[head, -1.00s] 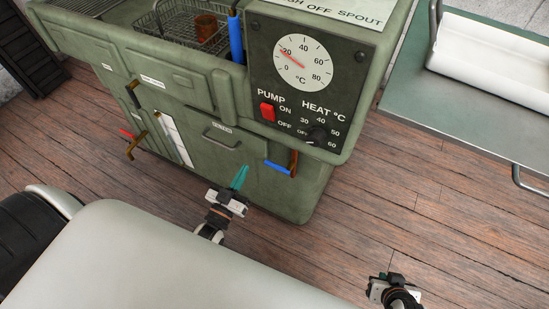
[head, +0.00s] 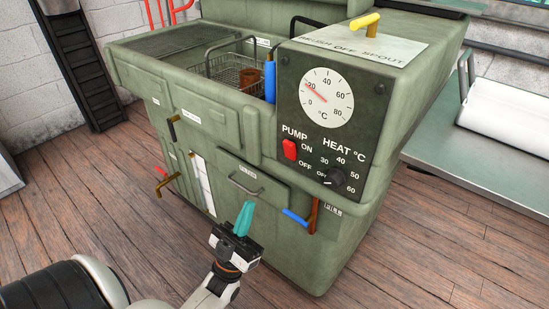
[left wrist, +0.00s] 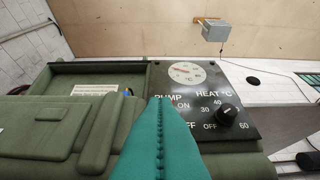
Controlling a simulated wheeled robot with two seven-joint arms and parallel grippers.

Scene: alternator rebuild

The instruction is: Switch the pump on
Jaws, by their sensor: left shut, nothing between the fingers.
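The red pump switch (head: 289,149) sits on the dark control panel (head: 350,122) of the green washing cabinet, under the word PUMP and beside the ON and OFF marks. I cannot tell which way it is set. My left gripper (head: 244,217) is shut and empty, its teal fingers pointing up, in front of the cabinet and below and left of the switch, apart from it. In the left wrist view the teal fingers (left wrist: 159,128) cover most of the switch area; the PUMP label shows just above their tips. My right gripper is not in view.
Beside the switch are a black heat knob (head: 335,177) and a round temperature gauge (head: 326,98). A blue-handled lever (head: 296,217) sticks out below the panel, and a drawer handle (head: 246,186) is near the left gripper. A wire basket (head: 236,72) sits in the basin.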

